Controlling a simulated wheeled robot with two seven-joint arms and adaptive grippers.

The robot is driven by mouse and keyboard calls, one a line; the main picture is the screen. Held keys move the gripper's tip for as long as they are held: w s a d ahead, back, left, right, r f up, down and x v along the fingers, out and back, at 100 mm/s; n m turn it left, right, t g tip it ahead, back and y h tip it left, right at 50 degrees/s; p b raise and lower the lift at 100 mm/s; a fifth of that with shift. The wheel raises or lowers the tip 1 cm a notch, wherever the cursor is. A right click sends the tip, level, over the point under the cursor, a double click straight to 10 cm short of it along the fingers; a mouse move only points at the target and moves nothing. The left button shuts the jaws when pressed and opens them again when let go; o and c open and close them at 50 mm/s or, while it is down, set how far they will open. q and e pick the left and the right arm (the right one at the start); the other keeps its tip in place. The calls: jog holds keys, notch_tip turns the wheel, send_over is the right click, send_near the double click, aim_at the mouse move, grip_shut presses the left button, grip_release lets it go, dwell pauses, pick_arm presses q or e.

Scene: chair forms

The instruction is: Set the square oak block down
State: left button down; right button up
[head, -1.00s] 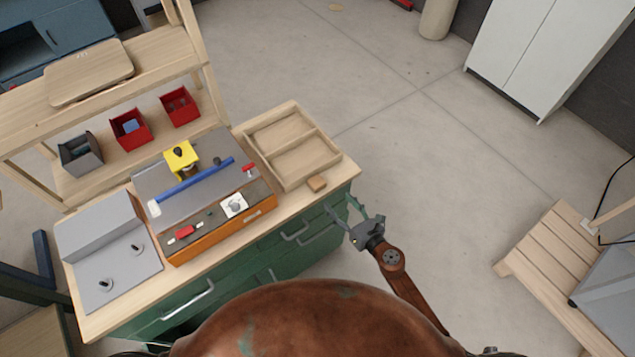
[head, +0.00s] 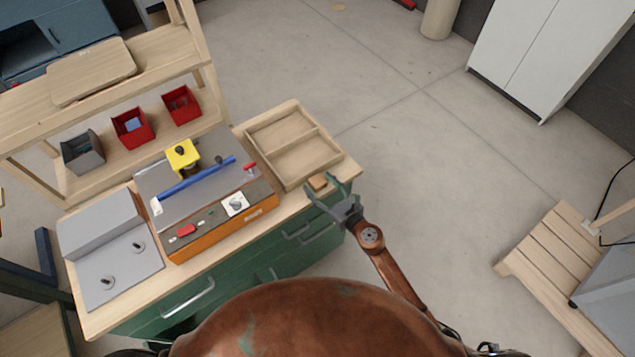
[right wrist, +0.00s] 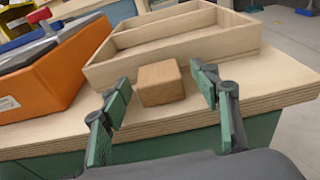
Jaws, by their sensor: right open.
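The square oak block (head: 317,182) rests on the bench top near its right front edge, just in front of the wooden tray. The right wrist view shows the block (right wrist: 160,83) between the spread fingers of my right gripper (right wrist: 163,98), a little beyond the fingertips' middle, with gaps on both sides. In the head view my right gripper (head: 329,188) is open at the bench edge, its fingers on either side of the block. My left gripper is not in view.
The two-compartment wooden tray (head: 335,160) stands just behind the block. An orange-sided machine (head: 222,227) with a blue bar stands left of it. A shelf with red bins (head: 132,128) rises at the back left. Open floor lies to the right.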

jog(key=shift+c, duration=0.4)
jog(key=c, duration=1.3)
jog(key=shift+r, duration=0.1)
